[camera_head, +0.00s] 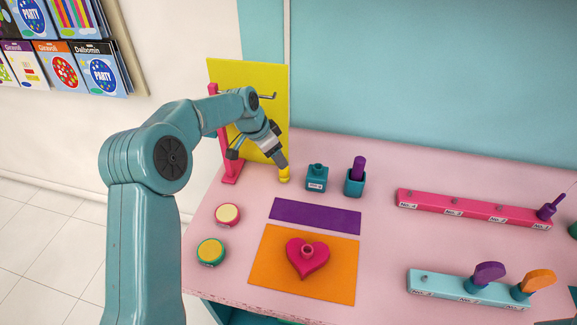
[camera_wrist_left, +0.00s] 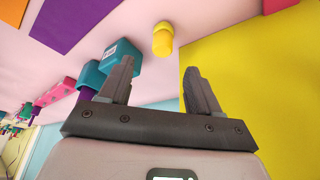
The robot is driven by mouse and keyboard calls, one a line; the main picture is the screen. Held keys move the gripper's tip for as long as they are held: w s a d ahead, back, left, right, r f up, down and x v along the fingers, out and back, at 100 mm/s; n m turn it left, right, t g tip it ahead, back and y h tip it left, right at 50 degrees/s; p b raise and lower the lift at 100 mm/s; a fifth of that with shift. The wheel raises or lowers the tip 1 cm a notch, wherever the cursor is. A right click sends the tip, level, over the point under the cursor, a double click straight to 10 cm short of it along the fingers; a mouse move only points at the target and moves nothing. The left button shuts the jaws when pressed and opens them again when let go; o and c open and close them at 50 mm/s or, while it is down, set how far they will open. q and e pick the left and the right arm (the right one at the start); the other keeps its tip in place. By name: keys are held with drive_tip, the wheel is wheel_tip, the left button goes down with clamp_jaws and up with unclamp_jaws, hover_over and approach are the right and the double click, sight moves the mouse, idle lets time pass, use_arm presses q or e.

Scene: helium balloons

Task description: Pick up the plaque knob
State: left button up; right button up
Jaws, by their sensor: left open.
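A pink heart plaque (camera_head: 318,262) lies flat on the orange mat (camera_head: 268,285), with a small round pink knob (camera_head: 307,250) standing at its middle. My left gripper (camera_head: 281,163) is well away from it, towards the back of the table, pointing down beside a small yellow peg (camera_head: 285,175). In the left wrist view the gripper (camera_wrist_left: 160,72) is open, with nothing between its fingers. The yellow peg (camera_wrist_left: 162,40) shows beyond the fingertips; whether they touch it I cannot tell. The heart plaque is not seen in the wrist view. My right gripper is not in view.
A yellow board (camera_head: 228,78) on a pink stand is close behind the left gripper. Teal blocks (camera_head: 317,183) stand to its right, one holding a purple peg (camera_head: 358,165). Pink (camera_head: 470,210) and light blue (camera_head: 445,290) racks are further right. Two round tubs (camera_head: 228,214) stand front left.

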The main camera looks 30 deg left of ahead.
sight(284, 172)
use_arm(q)
drive_tip(key=p+x, duration=0.2)
drive_tip(key=x, duration=0.3)
drive_tip(key=shift+s+f+p, duration=0.1)
drive_tip(key=shift+s+p, duration=0.05)
drive_tip(key=shift+p, duration=0.15)
drive_tip(key=x, duration=0.3)
drive_tip(key=shift+a, duration=0.2)
drive_tip(key=shift+w+a, duration=0.1)
drive_tip(key=shift+w, duration=0.15)
drive_tip(key=shift+s+r, duration=0.35)
drive_tip(key=shift+s, duration=0.05)
drive_tip(key=shift+c, duration=0.6)
drive_tip(key=c, duration=0.5)
drive_tip(key=shift+w+f, duration=0.25)
drive_tip(key=c, duration=0.5)
drive_tip(key=shift+s, duration=0.1)
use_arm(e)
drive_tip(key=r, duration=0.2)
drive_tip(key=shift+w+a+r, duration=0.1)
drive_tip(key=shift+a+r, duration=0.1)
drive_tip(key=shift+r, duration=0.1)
